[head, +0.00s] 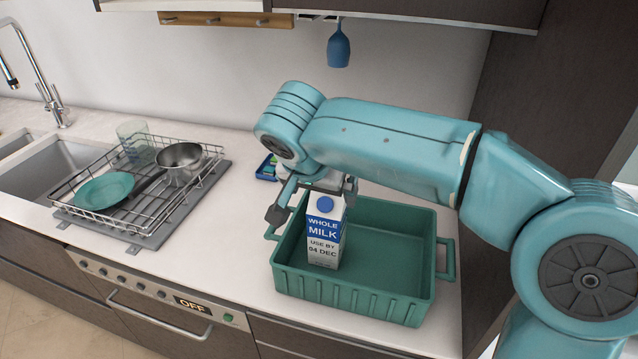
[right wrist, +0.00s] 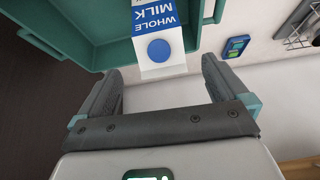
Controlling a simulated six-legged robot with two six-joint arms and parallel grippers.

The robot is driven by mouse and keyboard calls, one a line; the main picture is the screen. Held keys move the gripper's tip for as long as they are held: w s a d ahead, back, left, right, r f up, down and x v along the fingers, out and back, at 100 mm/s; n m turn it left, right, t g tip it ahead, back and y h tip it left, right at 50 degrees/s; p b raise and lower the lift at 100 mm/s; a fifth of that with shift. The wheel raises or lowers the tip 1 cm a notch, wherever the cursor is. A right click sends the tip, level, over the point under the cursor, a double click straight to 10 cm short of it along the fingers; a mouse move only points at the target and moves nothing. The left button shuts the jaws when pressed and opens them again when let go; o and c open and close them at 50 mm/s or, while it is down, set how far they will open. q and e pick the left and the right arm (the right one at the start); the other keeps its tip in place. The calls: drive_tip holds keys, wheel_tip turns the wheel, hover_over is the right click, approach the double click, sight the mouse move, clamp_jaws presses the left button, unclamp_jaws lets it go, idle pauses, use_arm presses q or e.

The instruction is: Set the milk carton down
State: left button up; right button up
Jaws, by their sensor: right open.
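The milk carton (head: 325,232), white and blue with a blue cap, stands upright inside the green crate (head: 385,295), towards its left side. My right gripper (head: 312,200) is open just above and behind the carton's top. In the right wrist view the carton (right wrist: 158,30) shows its cap and "WHOLE MILK" label beyond the fingertips. The open right gripper (right wrist: 163,80) has an empty gap between its fingers there. My left gripper is not in view.
A dish rack (head: 140,190) with a green plate (head: 104,190), a pan (head: 180,162) and a glass (head: 135,140) stands at the left by the sink. A small blue and green item (head: 267,168) lies behind the crate. The counter between rack and crate is clear.

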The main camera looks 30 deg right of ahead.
drive_tip(key=v, duration=0.3)
drive_tip(key=shift+w+d, duration=0.1)
idle(0.5)
